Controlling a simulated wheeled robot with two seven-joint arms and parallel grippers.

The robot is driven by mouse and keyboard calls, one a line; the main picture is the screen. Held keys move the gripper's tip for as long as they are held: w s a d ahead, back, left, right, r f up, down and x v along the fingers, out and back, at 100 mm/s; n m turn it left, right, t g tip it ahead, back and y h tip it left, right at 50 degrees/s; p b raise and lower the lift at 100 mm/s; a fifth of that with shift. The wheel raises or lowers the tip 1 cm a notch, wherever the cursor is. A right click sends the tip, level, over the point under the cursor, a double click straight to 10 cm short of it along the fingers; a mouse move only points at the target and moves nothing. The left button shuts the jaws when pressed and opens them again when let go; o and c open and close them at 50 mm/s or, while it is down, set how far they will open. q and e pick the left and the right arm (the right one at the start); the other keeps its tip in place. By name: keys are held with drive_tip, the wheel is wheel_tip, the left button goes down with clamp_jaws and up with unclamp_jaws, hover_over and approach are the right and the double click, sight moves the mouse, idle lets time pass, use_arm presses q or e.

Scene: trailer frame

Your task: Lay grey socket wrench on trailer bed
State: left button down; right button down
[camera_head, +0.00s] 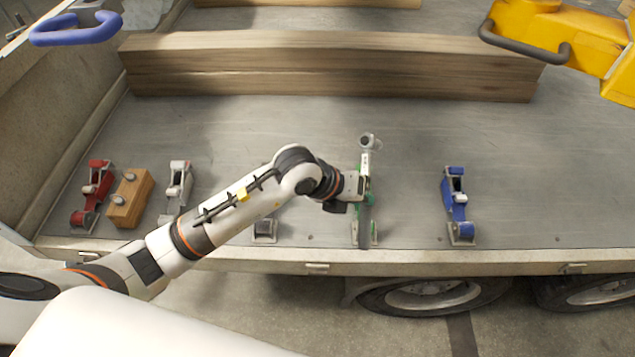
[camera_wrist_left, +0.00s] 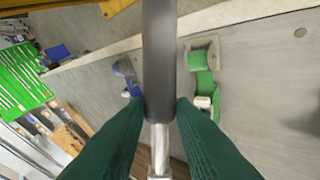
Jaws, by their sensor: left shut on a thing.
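The grey socket wrench (camera_head: 365,228) is in my left gripper (camera_head: 366,188), above the trailer bed (camera_head: 480,130) near its front edge. Its dark handle points toward the front edge and its metal head toward the planks. In the left wrist view, the dark handle (camera_wrist_left: 158,60) and shiny shaft (camera_wrist_left: 160,145) run between the green fingers of my left gripper (camera_wrist_left: 160,112), which are shut on it. The gap between wrench and bed is hard to judge. My right gripper is not in view.
A green ratchet (camera_wrist_left: 201,75) lies on the bed close by, partly covered in the head view. A blue ratchet (camera_head: 456,205) stands to the right. A red ratchet (camera_head: 92,195), wooden block (camera_head: 128,198) and silver ratchet (camera_head: 178,190) are left. Long planks (camera_head: 330,65) lie behind. Bare bed lies right.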

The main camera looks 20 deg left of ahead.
use_arm(q)
drive_tip(key=w+a+f+g+y+b, duration=0.3)
drive_tip(key=w+f+y+b, duration=0.1)
drive_tip(key=f, duration=0.2)
drive_tip(key=w+a+n+g+y+b, duration=0.2)
drive_tip(key=w+a+n, duration=0.15)
drive_tip(key=a, duration=0.45)
drive_tip(key=shift+m, duration=0.35)
drive_tip(key=shift+f+b, duration=2.45)
drive_tip(key=shift+f, duration=0.85)
drive_tip(key=shift+f+b, duration=0.3)
drive_tip(key=shift+f, duration=0.2)
drive_tip(key=shift+s+a+f+b, duration=0.1)
drive_tip(key=shift+a+f+b, duration=0.1)
drive_tip(key=shift+f+b, duration=0.35)
drive_tip(key=shift+a+f+b, duration=0.15)
drive_tip(key=shift+f+b, duration=0.2)
drive_tip(key=shift+f, duration=0.25)
drive_tip(key=shift+c, duration=2)
unclamp_jaws()
drive_tip(key=shift+f, duration=0.1)
